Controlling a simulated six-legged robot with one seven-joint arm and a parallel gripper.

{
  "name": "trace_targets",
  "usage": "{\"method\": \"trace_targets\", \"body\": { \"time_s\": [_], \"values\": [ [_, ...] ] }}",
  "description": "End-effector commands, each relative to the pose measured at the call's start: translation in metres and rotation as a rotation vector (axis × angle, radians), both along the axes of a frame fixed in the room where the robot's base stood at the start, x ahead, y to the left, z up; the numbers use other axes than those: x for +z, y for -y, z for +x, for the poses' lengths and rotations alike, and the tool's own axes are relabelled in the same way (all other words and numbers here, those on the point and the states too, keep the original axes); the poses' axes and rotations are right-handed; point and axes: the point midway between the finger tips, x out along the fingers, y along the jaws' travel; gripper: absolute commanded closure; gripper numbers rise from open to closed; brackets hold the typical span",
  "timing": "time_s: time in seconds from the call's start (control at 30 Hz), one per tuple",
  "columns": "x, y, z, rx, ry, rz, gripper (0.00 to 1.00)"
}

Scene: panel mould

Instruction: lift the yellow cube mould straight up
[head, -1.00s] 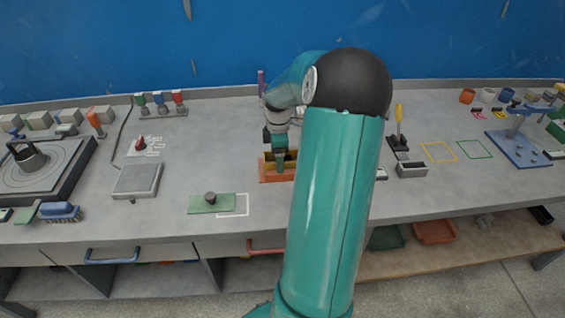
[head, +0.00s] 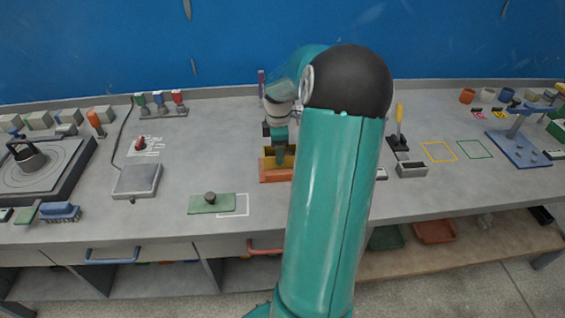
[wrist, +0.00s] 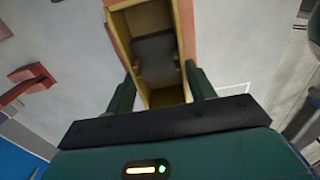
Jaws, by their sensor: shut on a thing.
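The yellow cube mould (head: 268,163) stands on the worktop, within an orange tray-like base (head: 272,177), partly hidden by my gripper in the head view. In the wrist view the mould (wrist: 179,25) is an open yellow frame with a grey block or divider between its walls. My gripper (wrist: 158,75) is shut on the mould, one dark green finger on each side of it. My gripper (head: 279,152) also shows in the head view, pointing down. No clear gap between mould and base can be made out.
A green plate with a dark knob (head: 210,203) lies to the left, beside a white outline. A small grey box (head: 411,170) and a yellow-handled tool (head: 399,125) stand to the right. My arm hides part of the bench right of the mould.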

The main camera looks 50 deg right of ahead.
Motion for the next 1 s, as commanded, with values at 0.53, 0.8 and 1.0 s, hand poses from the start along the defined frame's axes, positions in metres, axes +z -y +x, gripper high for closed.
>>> {"method": "trace_targets", "body": {
  "time_s": [0.53,0.8,1.0],
  "values": [
    [0.020,0.000,0.000,0.000,0.001,-0.002,0.73],
    [0.030,0.000,0.000,0.001,0.001,-0.001,0.73],
    [0.037,0.001,0.000,0.000,0.001,-0.002,0.73]
  ]
}}
